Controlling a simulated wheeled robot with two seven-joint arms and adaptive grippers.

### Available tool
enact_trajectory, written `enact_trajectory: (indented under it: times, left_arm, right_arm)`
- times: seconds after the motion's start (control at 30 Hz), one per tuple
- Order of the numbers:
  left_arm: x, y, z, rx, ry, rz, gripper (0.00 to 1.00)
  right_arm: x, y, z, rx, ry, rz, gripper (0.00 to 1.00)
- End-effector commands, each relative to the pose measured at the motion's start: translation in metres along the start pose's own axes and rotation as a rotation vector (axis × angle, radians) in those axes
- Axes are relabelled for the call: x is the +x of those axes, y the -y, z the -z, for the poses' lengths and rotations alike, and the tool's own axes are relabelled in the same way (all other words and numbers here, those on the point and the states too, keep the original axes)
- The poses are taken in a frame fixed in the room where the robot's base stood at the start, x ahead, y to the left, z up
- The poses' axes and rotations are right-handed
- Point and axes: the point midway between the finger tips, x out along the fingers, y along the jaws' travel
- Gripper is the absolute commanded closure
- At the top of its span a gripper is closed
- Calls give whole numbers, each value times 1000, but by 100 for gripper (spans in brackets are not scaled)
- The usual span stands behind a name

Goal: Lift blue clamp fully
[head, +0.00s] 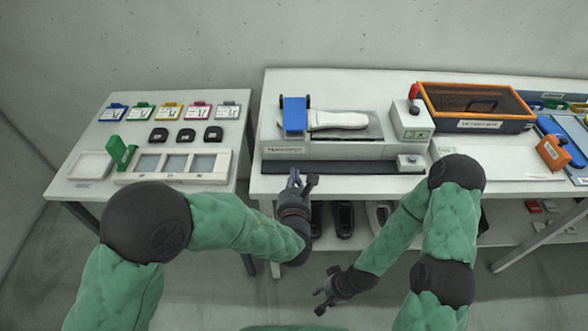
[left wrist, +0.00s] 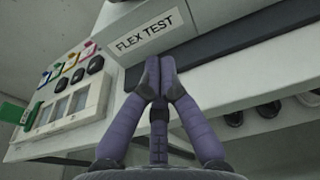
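The blue clamp (head: 294,115) is at the left end of the flex test machine (head: 283,150), down over one end of a white shoe-shaped piece (head: 338,120). My left gripper (head: 294,175) is in front of the machine's dark front strip, below and nearer than the clamp, and not touching it. In the left wrist view the left gripper's fingertips (left wrist: 160,62) come together with nothing between them, just below the FLEX TEST label (left wrist: 145,32). The clamp is not visible in that view. My right gripper (head: 322,298) hangs low in front of the table, with its fingers apart and empty.
A grey box with a red button (head: 413,118) stands right of the shoe piece. An orange-rimmed bin (head: 477,104) is further right. A side table (head: 110,183) at left holds coloured cards, black pieces and a tray. Dark shoes (head: 345,220) sit on the lower shelf.

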Motion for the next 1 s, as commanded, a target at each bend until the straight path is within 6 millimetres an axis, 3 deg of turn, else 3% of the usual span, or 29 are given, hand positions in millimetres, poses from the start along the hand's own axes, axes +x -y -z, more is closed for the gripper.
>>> enact_trajectory:
  times: [0.2,0.5,0.7,1.0]
  left_arm:
    - [40,-1,3,-1,0,-3,100]
    - [86,-1,0,-1,2,-1,100]
    - [74,0,-27,-1,2,0,100]
    - [70,-1,-38,0,-1,-1,100]
  right_arm:
    - [13,-5,1,0,0,0,60]
    - [25,-9,1,0,0,0,60]
    - [26,-9,1,0,0,0,60]
    - [27,-10,1,0,0,0,60]
